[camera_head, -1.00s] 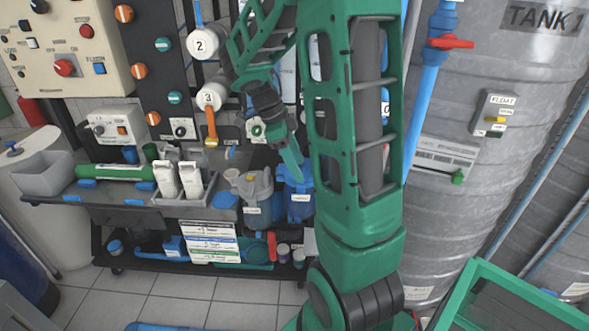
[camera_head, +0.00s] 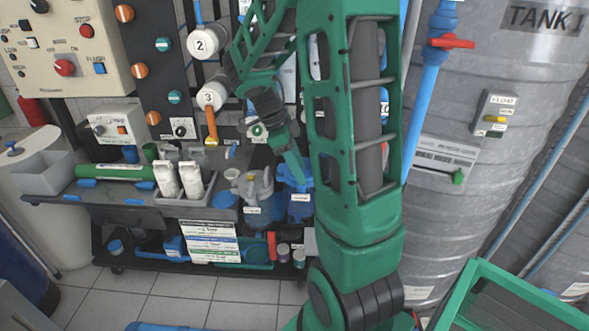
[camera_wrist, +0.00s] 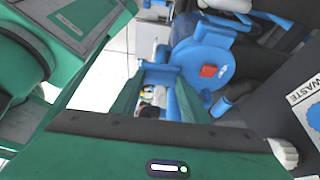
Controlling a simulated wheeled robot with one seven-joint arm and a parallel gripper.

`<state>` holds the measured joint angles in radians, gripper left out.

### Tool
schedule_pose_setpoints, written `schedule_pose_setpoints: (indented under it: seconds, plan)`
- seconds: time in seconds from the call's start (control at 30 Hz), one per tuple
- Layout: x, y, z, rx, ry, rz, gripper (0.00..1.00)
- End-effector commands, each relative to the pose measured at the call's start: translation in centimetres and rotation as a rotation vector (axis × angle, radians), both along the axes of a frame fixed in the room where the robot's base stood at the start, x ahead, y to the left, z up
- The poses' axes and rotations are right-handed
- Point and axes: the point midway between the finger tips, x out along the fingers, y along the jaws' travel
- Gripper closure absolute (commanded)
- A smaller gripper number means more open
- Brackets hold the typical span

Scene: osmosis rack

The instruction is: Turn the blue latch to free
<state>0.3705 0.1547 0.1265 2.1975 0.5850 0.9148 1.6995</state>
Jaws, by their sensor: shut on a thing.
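A blue housing (camera_wrist: 203,57) with a round cap and a red square on it fills the upper middle of the wrist view. The blue latch (camera_wrist: 161,74) shows as a bar beside this housing, between my green fingers. My gripper (camera_wrist: 160,88) is shut on the latch. In the head view, my gripper (camera_head: 296,168) points down at the blue housing (camera_head: 300,203) on the lower bench. There the latch is too small and too covered by my fingers to make out.
A grey canister (camera_head: 252,187) stands just left of the blue housing. White bottles (camera_head: 190,180) stand in a tray further left. A panel marked WASTE (camera_wrist: 303,98) is at the right of the wrist view. A large tank (camera_head: 500,150) stands at the right.

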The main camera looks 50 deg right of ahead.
Motion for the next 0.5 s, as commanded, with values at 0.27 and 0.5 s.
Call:
schedule_pose_setpoints:
  seconds: [0.27, 0.5]
  plan:
    - [-0.09, 0.08, 0.04, 0.000, 0.000, 0.146, 0.82]
    - [-0.28, 0.10, 0.04, -0.001, -0.002, 0.360, 0.82]
